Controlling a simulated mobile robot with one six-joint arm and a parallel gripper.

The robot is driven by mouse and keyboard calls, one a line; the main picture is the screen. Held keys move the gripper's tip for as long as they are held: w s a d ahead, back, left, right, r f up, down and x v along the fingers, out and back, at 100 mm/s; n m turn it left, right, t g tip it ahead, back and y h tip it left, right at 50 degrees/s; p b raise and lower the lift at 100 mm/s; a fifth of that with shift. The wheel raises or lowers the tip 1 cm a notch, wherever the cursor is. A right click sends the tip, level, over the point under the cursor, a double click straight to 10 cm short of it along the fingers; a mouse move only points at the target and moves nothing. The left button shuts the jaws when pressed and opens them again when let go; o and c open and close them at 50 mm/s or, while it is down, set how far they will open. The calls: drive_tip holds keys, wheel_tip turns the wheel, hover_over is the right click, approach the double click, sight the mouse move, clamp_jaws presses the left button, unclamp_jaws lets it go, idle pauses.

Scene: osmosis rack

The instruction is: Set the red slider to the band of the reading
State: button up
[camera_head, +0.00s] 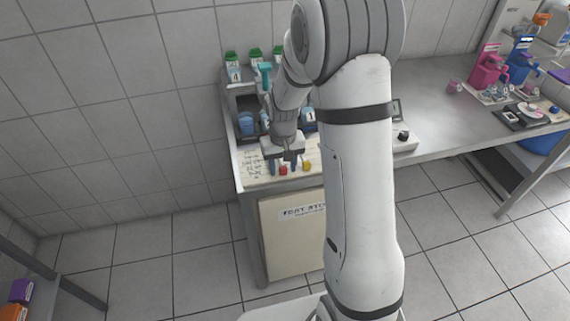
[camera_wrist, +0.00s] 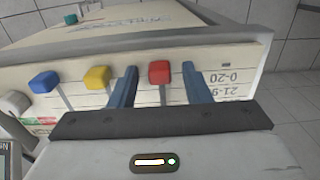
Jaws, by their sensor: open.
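The red slider (camera_wrist: 159,72) has a square knob on a pale stem, on the front of a cream panel (camera_wrist: 225,55) seen upside down in the wrist view. My gripper (camera_wrist: 160,80) is open, with one blue finger on each side of the red knob and visible gaps between. In the head view, my gripper (camera_head: 283,164) is over the panel's front and the red knob (camera_head: 283,171) shows between the fingers. Printed bands beside the slider read "0-20" and "21-9", the latter partly hidden. I cannot make out the reading.
A yellow slider (camera_wrist: 97,77) and a blue slider (camera_wrist: 44,82) stand beside the red one, the yellow close to a finger. A pale knob (camera_wrist: 14,103) is at the edge. Green-capped cartons (camera_head: 232,66) stand behind. The grey counter (camera_head: 440,125) has clear room at right.

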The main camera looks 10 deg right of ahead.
sight(279, 163)
drive_tip(key=shift+c, duration=0.3)
clamp_jaws()
drive_tip(key=shift+w, duration=0.1)
drive_tip(key=w, duration=0.4)
drive_tip(key=shift+w, duration=0.15)
drive_tip(key=shift+o, duration=0.3)
unclamp_jaws()
wheel_tip(279, 163, up, 8)
drive_tip(key=shift+b, duration=0.4)
